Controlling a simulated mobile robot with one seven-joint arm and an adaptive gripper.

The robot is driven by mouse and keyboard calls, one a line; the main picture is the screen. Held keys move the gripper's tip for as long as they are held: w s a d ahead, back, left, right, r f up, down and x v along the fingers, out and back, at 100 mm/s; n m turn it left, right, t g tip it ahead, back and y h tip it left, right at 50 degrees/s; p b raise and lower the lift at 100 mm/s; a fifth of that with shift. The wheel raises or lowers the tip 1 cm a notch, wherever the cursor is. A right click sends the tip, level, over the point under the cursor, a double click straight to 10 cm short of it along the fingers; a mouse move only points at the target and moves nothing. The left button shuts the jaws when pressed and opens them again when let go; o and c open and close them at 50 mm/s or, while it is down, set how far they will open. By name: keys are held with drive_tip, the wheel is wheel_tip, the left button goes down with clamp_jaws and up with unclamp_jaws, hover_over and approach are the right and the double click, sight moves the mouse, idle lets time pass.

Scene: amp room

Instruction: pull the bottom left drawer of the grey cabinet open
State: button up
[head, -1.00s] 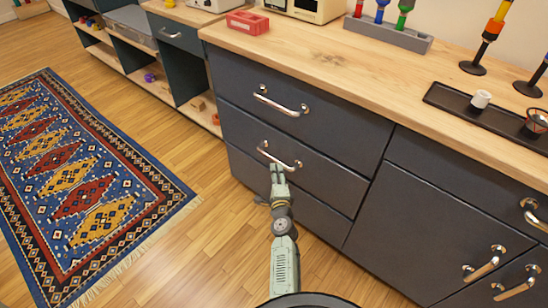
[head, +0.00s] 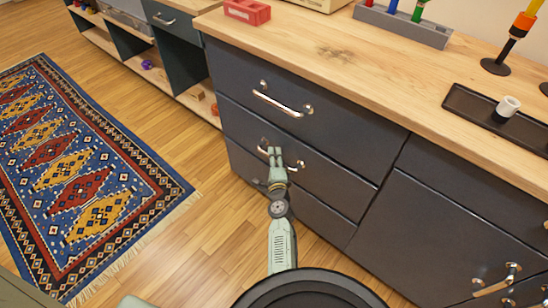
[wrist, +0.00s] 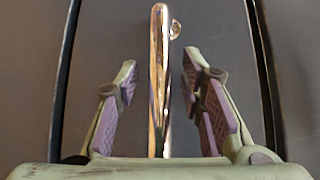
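The grey cabinet (head: 300,75) has a left column of three drawers, all looking shut. In the wrist view my gripper (wrist: 158,95) is open, with one finger on each side of a silver handle bar (wrist: 158,60). Gaps show between the bar and both fingers. The palm hides the bar's lower end.
The top drawer's handle (head: 280,104) is above my gripper. Open floor (head: 185,240) and a patterned rug (head: 80,175) lie to the left.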

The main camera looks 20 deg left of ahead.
clamp_jaws()
idle(0.7)
